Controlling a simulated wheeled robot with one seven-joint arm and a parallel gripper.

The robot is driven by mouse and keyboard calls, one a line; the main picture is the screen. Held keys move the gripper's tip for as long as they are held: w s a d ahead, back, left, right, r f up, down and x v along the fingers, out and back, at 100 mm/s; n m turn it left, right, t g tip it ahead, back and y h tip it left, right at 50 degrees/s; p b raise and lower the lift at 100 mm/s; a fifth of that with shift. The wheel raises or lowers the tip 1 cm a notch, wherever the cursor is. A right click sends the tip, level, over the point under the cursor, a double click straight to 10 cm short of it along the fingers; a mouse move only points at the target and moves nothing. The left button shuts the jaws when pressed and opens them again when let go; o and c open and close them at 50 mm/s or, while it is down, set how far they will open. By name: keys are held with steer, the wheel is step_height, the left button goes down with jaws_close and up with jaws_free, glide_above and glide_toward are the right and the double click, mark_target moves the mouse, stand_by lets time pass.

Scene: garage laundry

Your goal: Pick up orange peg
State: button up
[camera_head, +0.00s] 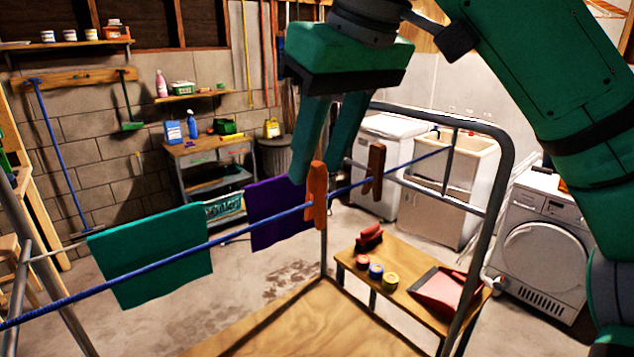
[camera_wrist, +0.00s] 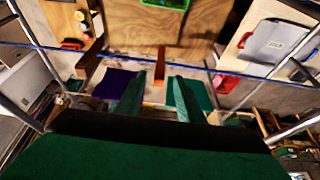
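The orange peg (camera_head: 316,197) stands upright on the blue clothesline (camera_head: 250,229) in the head view. My gripper (camera_head: 317,178) points down at it, fingers apart. The fingertips are close to the peg's upper part; contact cannot be told. In the wrist view, a peg that seems to be the orange one (camera_wrist: 161,66) shows just beyond the gap between my open fingers (camera_wrist: 158,82). Nothing is held.
A brown peg (camera_head: 375,170) sits on the line to the right. A teal cloth (camera_head: 150,255) and a purple cloth (camera_head: 278,215) hang nearby. The grey rack frame (camera_head: 490,220) rises at right. A low wooden bench (camera_head: 405,296) holds tins and a red dustpan.

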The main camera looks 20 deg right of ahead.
mark_target(311, 183)
steer(key=shift+x, duration=2.85)
steer(key=shift+w+d, duration=0.1)
steer(key=shift+c, duration=0.6)
jaws_close()
